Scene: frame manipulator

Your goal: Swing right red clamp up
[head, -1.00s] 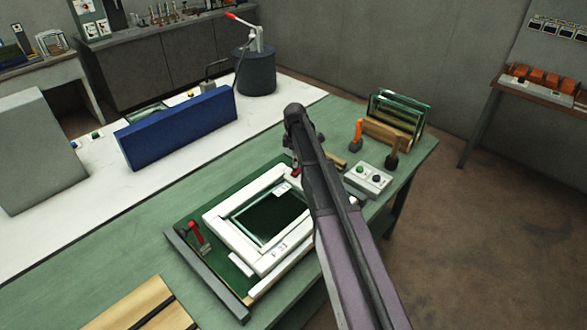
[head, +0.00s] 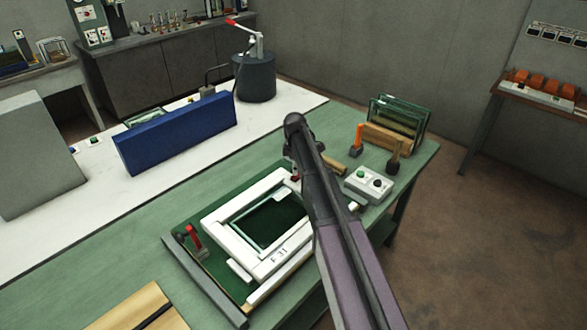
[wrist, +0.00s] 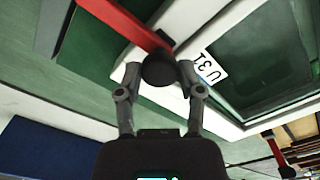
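The right red clamp's lever (wrist: 128,22) crosses the top of the wrist view and ends in a black knob (wrist: 158,70). My gripper (wrist: 159,72) has one finger on each side of this knob. Small gaps seem to show between the fingertips and the knob, so it looks open around it. In the head view my arm hides most of this clamp and the gripper; a little red (head: 295,177) shows beside the arm. The other red clamp (head: 194,238) stands at the frame's left side, and also shows in the wrist view (wrist: 275,150).
The white frame (head: 225,232) with a dark glass centre lies on a green board on the bench. A grey button box (head: 368,184), tool handles (head: 357,140) and a glass rack (head: 390,138) stand right of my arm. A blue block (head: 175,134) stands behind.

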